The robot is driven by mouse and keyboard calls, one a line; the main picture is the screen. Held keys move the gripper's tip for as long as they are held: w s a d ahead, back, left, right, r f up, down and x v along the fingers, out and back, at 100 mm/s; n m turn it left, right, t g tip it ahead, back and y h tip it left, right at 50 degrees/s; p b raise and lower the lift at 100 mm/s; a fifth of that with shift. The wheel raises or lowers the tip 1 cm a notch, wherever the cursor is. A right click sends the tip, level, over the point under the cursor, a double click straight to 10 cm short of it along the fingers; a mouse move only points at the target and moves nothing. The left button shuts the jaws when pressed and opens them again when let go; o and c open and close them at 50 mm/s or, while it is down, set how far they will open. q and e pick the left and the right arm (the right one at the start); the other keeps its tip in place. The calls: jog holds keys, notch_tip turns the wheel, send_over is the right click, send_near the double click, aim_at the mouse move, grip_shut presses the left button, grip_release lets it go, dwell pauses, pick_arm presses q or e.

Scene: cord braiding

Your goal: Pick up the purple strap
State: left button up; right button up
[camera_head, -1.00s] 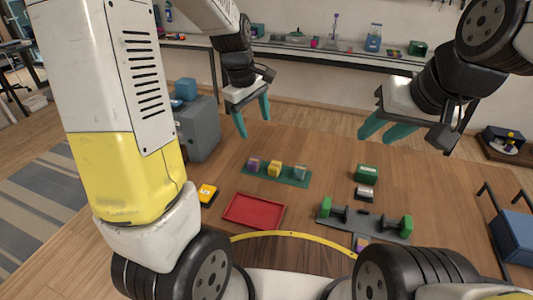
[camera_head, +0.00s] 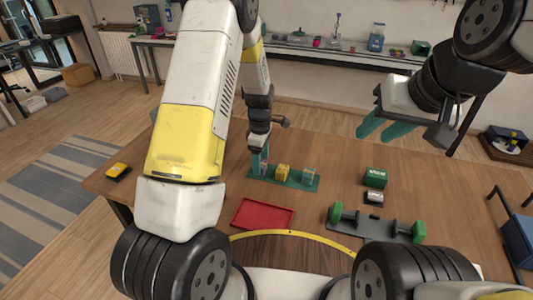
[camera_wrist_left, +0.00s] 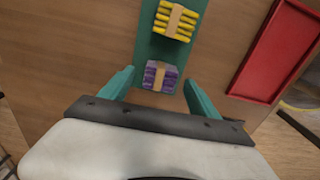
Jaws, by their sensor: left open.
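The purple strap (camera_wrist_left: 160,77) is a folded purple bundle with a tan band. It lies at one end of the green strip (camera_wrist_left: 147,45). In the head view the purple strap (camera_head: 263,168) is partly hidden by my left gripper (camera_head: 260,162), which points down over that end of the strip. In the left wrist view my left gripper (camera_wrist_left: 158,80) is open, with one finger on each side of the purple strap and visible gaps beside it. My right gripper (camera_head: 382,130) is open and empty, raised above the table at the right.
A yellow strap (camera_head: 283,172) and a greyish strap (camera_head: 309,176) share the strip. A red tray (camera_head: 263,214) lies in front. A green box (camera_head: 375,177) and a dark plate with green-ended posts (camera_head: 376,225) stand to the right. A yellow-black device (camera_head: 118,170) lies far left.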

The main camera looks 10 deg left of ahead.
pick_arm(q)
jog(key=shift+f, duration=0.65)
jog(key=shift+r, duration=0.1)
jog(key=c, duration=1.5)
